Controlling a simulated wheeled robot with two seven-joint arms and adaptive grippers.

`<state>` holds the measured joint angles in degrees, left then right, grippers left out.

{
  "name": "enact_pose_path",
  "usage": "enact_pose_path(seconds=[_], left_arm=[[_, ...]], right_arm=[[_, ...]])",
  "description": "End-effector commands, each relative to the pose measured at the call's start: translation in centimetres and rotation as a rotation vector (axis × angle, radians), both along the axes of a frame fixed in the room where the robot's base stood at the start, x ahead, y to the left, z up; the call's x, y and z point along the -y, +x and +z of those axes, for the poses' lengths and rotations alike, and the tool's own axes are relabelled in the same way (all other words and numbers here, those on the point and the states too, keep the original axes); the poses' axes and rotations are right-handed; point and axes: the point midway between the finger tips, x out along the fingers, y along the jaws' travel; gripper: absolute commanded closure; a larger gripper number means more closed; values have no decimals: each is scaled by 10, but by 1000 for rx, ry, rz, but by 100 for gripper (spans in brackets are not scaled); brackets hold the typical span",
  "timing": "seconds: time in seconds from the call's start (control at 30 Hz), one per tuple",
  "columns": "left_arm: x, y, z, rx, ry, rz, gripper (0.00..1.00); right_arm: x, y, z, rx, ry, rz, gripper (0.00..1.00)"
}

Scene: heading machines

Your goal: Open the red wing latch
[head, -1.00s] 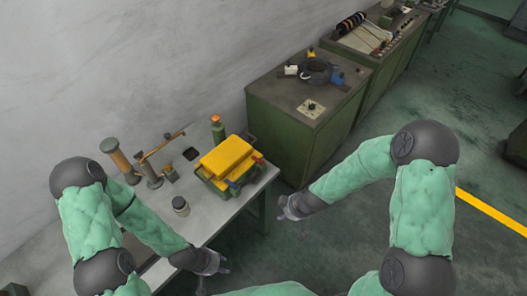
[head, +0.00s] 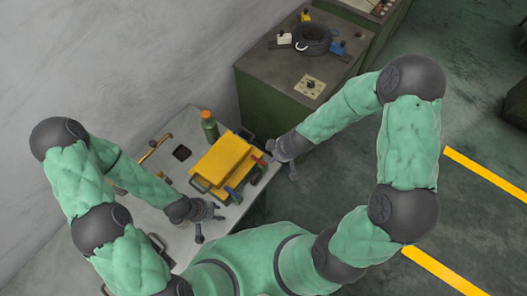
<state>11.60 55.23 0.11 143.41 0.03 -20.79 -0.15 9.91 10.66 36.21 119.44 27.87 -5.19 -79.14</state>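A yellow toolbox (head: 221,158) with a dark handle stands on the grey table. A small red latch (head: 260,160) shows at its right front corner, and a blue one (head: 232,194) at its near front. Whether the red latch is open or shut is too small to tell. My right gripper (head: 282,163) is just right of the red latch, with its fingers spread and nothing visible between them. My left gripper (head: 211,221) is in front of the toolbox's near left corner, fingers apart and empty. Contact with the toolbox cannot be made out.
A green bottle with an orange cap (head: 208,125) stands behind the toolbox. A small dark tray (head: 182,153) and a brass-coloured tool (head: 153,149) lie to the left. A green cabinet (head: 300,75) stands beyond the table. The floor at right is clear.

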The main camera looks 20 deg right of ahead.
Motion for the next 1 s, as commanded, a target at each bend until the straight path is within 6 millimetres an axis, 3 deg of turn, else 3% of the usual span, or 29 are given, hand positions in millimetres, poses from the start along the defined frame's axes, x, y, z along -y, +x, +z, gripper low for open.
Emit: enact_pose_path(seconds=[0.5, 0.7, 1.0], left_arm=[[0, 0, -36, -1, 0, 0, 60], [0, -1, -40, -1, 0, 0, 60], [0, -1, -40, -1, 0, 0, 60]], right_arm=[[-20, 25, -79, 0, 0, 1, 64], [-23, 29, -92, 0, 0, 0, 64], [-24, 30, -93, 0, 0, 0, 64]])
